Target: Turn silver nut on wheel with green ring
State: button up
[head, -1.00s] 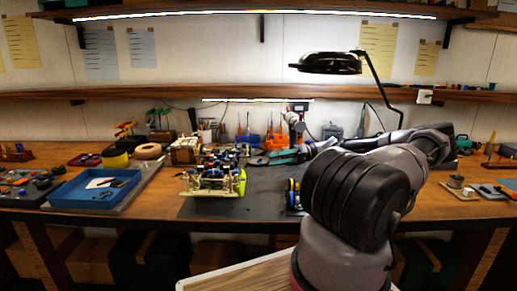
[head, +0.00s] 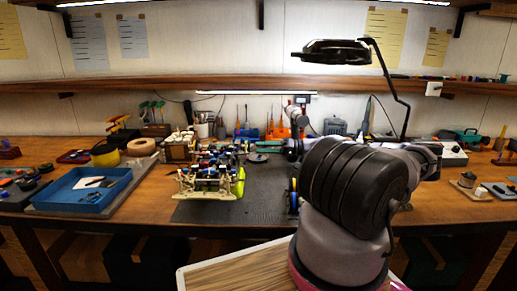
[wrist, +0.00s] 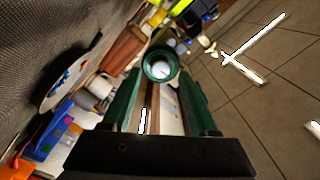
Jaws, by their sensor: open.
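The racecar (head: 210,182) stands on the dark mat in the head view, with a yellow-green part at its right end. In the wrist view a round green ring (wrist: 149,66) with a pale, silvery centre (wrist: 160,70) shows between and just beyond the finger ends. It looks like the green-ringed wheel end and its nut, but the car body around it is not clear. My gripper (wrist: 161,76) is open, its two green fingers on either side of the ring's line. I cannot tell contact. In the head view my arm hides the gripper.
A blue tray (head: 75,203) lies left of the car. A dark mat (head: 262,198) covers the bench (head: 150,183) around the car. A black lamp (head: 335,52) hangs above at the back. Tools stand along the back wall.

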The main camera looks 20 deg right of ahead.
jog(key=shift+x, duration=0.95)
grip_shut()
